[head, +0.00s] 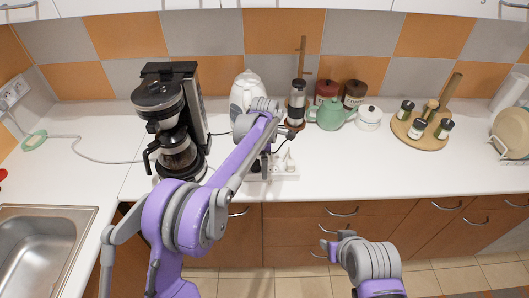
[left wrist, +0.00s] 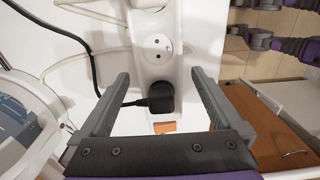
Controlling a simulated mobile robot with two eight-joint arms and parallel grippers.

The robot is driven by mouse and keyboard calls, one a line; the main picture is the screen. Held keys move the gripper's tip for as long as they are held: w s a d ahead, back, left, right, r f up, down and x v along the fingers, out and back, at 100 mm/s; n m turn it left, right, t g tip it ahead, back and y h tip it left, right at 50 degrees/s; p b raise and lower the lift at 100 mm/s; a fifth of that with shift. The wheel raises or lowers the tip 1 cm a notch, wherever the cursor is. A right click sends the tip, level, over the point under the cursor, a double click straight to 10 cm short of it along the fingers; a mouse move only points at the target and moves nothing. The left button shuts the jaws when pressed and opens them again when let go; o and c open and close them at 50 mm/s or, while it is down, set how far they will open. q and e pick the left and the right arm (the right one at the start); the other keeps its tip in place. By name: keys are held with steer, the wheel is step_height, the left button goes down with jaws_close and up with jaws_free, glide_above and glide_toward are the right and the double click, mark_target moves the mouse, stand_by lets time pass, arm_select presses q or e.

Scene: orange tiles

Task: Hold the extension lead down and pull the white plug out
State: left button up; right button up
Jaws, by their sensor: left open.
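The white extension lead (head: 287,173) lies on the counter near its front edge; it fills the middle of the left wrist view (left wrist: 180,45). A black plug (left wrist: 160,97) with a black cord sits in one socket, beside an empty socket (left wrist: 157,47). A white plug (left wrist: 149,4) is cut off at the top of the left wrist view. My left gripper (left wrist: 160,88) is open above the lead, its fingers apart on either side of the black plug's end. In the head view my left arm partly hides the lead.
A coffee machine (head: 172,115) stands left of the lead and a white kettle (head: 246,92) behind it. A pepper mill (head: 297,100), green teapot (head: 331,113) and jars stand at the back. The counter right of the lead is clear. A sink (head: 45,245) is front left.

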arm_select(q)
steer(key=shift+f, duration=1.45)
jaws_close()
jaws_free()
step_height(320, 180, up, 11)
steer(key=a+r, duration=0.2)
steer(key=a, duration=0.5)
step_height(320, 180, down, 6)
steer(key=shift+f, duration=3.1)
